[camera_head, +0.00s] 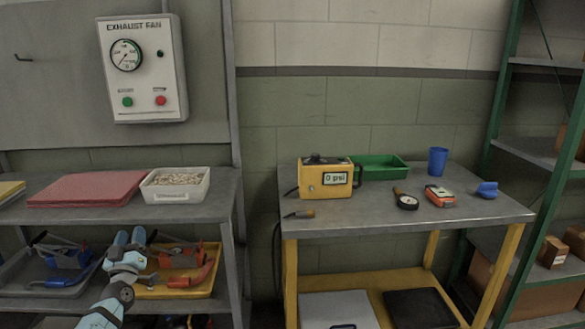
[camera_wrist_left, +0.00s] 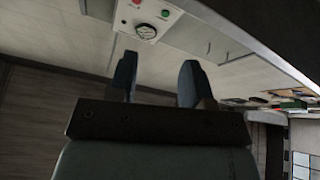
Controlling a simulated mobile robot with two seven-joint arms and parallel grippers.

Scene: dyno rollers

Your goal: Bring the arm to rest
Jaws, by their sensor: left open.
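My left arm comes in from the bottom left of the head view. Its gripper (camera_head: 130,237) is in front of the lower shelf of the left bench, with its fingers pointing up. In the left wrist view the two dark fingers of the gripper (camera_wrist_left: 158,78) stand apart with nothing between them. The gripper is open and empty. My right gripper is not in view.
A left bench (camera_head: 110,212) bears a red folder (camera_head: 88,188) and a white tray (camera_head: 175,196); yellow tray (camera_head: 205,285) below. An exhaust fan panel (camera_head: 143,68) hangs above. A right table (camera_head: 330,222) holds a yellow pressure unit (camera_head: 312,182) and several small items.

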